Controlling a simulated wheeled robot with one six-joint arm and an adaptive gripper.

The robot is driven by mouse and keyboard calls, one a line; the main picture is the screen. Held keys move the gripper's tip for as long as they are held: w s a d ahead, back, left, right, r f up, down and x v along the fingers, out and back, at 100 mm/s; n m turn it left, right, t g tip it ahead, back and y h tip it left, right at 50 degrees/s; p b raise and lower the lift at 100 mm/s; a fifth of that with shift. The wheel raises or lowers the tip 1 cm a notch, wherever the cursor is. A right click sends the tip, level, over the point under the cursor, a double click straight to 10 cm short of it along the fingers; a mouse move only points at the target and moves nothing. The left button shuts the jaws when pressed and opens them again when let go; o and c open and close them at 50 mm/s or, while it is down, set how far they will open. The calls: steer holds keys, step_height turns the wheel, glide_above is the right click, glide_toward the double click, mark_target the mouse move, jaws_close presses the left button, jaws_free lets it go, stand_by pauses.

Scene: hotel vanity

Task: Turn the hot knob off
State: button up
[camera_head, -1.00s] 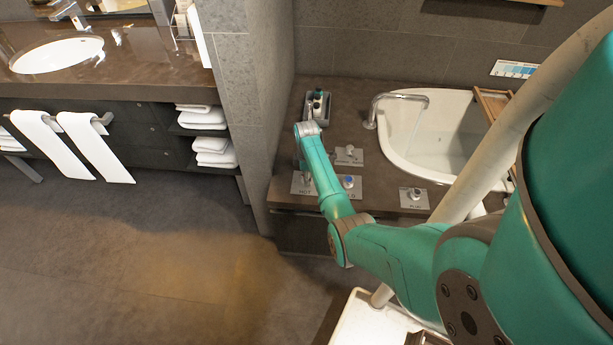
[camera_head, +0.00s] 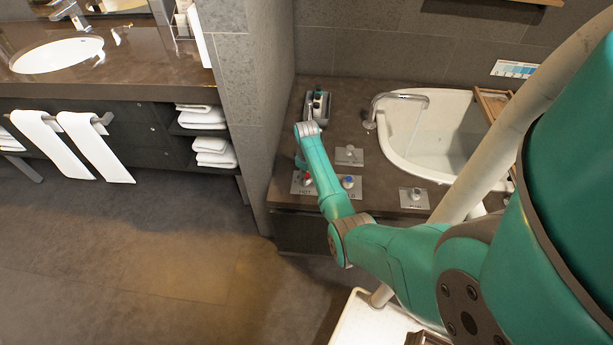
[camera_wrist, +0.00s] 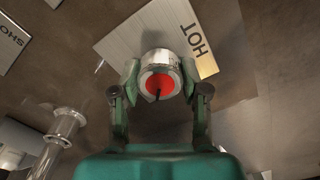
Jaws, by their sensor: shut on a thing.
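The hot knob (camera_wrist: 159,82) is a silver cylinder with a red top and a dark pointer mark. It stands by a plate with the word HOT (camera_wrist: 160,35). In the wrist view my gripper (camera_wrist: 159,78) has one finger on each side of the knob and is shut on it. In the head view the knob's red top (camera_head: 307,177) shows beside my forearm, which hides part of the plate. The cold knob (camera_head: 348,181) has a blue top and stands just to the right.
A plate with another knob (camera_head: 349,154) lies behind, and a plug knob (camera_head: 416,194) to the right. The curved spout (camera_head: 399,97) reaches over the white tub (camera_head: 440,150). A tray of bottles (camera_head: 316,104) stands near the wall pillar.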

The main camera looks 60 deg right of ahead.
mark_target(306, 176)
steer(key=m, duration=0.4)
steer(key=shift+m, duration=0.3)
steer(key=m, duration=0.4)
steer(key=shift+m, duration=0.3)
steer(key=o, duration=1.1)
steer(key=shift+o, duration=0.2)
step_height(306, 176, up, 12)
steer(key=shift+f, duration=0.1)
